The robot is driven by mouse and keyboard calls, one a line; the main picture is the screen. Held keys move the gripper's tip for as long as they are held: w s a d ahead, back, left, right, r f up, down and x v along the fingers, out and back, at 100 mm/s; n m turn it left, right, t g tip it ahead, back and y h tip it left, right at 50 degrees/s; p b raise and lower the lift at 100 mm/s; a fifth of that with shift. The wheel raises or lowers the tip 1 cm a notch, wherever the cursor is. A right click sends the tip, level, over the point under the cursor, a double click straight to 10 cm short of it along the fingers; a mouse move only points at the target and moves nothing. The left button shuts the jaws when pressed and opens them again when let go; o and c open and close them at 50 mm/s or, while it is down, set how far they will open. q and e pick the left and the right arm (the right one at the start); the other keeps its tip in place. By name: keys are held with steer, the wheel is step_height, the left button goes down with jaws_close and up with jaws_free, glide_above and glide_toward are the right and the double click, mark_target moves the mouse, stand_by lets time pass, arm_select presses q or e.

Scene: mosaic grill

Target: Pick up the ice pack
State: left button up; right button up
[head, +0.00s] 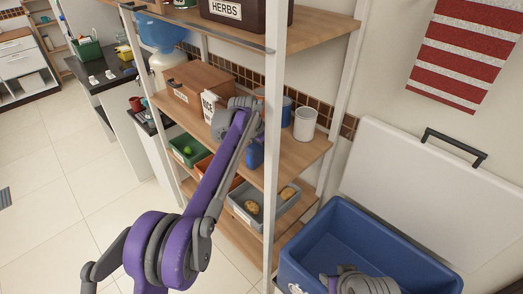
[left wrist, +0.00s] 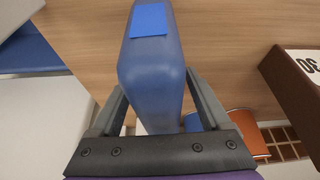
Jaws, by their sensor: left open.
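The ice pack (left wrist: 150,72) is a translucent blue slab with a brighter blue label. In the left wrist view it stands between the two fingers of my left gripper (left wrist: 160,112), which is open around it. In the head view, a blue piece that looks like the ice pack (head: 255,155) shows at the front of the middle shelf (head: 300,155), partly hidden behind my left arm. My left gripper (head: 243,108) reaches in at that shelf. The grey end of my right arm (head: 362,283) shows at the bottom right; its fingers are not clear.
White canister (head: 305,124) and blue cans stand behind the gripper, with a rice bag (head: 210,104) to the left. A white shelf post (head: 273,150) is close to my left arm. A blue cooler (head: 345,235) stands open at right. Lower bins (head: 262,222) hold food.

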arm_select(q)
steer(key=shift+f, duration=0.2)
stand_by(0.6)
jaws_close()
stand_by(0.4)
